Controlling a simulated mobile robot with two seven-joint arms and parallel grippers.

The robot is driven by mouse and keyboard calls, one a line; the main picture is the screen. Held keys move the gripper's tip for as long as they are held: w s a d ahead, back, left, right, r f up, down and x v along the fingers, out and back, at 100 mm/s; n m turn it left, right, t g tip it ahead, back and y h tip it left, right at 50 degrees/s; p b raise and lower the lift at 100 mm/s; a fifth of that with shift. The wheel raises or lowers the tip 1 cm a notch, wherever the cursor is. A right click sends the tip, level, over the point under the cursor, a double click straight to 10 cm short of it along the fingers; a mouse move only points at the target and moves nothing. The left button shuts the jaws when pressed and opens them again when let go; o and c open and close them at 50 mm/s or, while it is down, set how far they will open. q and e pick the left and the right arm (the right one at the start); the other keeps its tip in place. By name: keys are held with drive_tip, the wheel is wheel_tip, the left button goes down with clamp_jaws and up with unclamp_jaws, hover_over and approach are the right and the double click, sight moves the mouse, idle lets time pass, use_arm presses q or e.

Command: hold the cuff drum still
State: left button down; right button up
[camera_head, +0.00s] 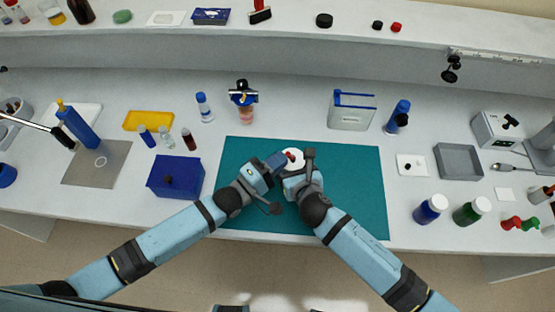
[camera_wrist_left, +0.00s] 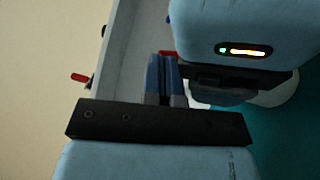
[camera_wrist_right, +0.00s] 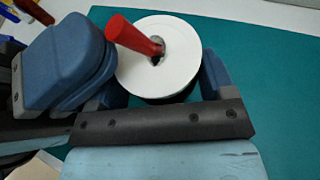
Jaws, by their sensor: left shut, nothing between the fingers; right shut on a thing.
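The cuff drum (camera_head: 294,154) is a white round thing on the teal mat (camera_head: 345,190). In the right wrist view the drum (camera_wrist_right: 150,75) has a white top with a central hole, and a red peg (camera_wrist_right: 130,36) stands tilted there. My right gripper (camera_head: 298,168) is shut on the drum, one finger on each side of it. My left gripper (camera_head: 281,160) is shut and empty, close beside the drum and the red peg. In the left wrist view its fingers (camera_wrist_left: 164,75) are together, and my right gripper's body hides most of the drum (camera_wrist_left: 278,92).
A blue box (camera_head: 176,178) stands left of the mat. Blue and green jars (camera_head: 430,209) stand to the right. The mat's right part is clear.

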sight(288, 155)
use_arm(q)
drive_tip(key=shift+r, duration=0.15)
drive_tip(key=shift+w+d+r+m+g+y, duration=0.15)
drive_tip(key=shift+d+r+g+y, duration=0.15)
drive_tip(key=shift+g+y, duration=0.3)
drive_tip(key=shift+w+d+r+m+g+y, duration=0.2)
drive_tip(key=shift+r+g+y, duration=0.1)
drive_tip(key=shift+g+y, duration=0.25)
drive_tip(key=shift+w+d+r+g+y, duration=0.25)
drive_tip(key=shift+d+g+y, duration=0.2)
drive_tip(key=shift+g+y, duration=0.35)
drive_tip(key=shift+w+d+r+m+g+y, duration=0.15)
drive_tip(key=shift+d+m+g+y, duration=0.15)
drive_tip(key=shift+y, duration=0.35)
drive_tip(key=shift+a, duration=0.1)
drive_tip(key=shift+r, duration=0.7)
